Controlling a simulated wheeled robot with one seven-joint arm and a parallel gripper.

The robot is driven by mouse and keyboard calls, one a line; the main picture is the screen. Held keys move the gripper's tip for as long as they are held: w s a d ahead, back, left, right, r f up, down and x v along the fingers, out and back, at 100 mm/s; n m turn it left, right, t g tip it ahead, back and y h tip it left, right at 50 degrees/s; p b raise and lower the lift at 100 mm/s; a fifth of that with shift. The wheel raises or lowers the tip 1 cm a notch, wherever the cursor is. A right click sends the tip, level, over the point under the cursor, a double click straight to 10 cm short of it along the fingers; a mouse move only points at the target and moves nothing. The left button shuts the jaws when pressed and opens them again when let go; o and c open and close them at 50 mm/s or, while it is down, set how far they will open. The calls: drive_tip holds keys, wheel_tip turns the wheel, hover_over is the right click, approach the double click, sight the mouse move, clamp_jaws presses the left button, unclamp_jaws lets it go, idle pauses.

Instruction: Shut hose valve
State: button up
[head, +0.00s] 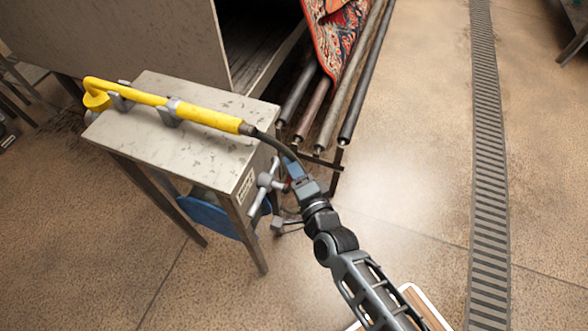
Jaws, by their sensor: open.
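A grey lever-like handle (264,186), which looks like the hose valve, sticks out at the right end of a small metal table. A grey fitting (277,225) with thin dark lines sits below it. My gripper (289,164) is open, just right of and slightly above the handle; I cannot tell whether it touches it. The gripper's body hides part of what lies behind. A yellow wand (165,104) lies in clips on the tabletop (150,140), and a dark hose (268,139) runs from its end down toward my gripper.
A large grey machine housing (130,38) stands behind the table. Rollers (352,95) and a patterned rug (335,40) are beyond my gripper. A blue object (205,214) is under the table. Open floor and a drain grate (490,150) lie to the right.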

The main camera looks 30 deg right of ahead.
clamp_jaws()
idle(0.5)
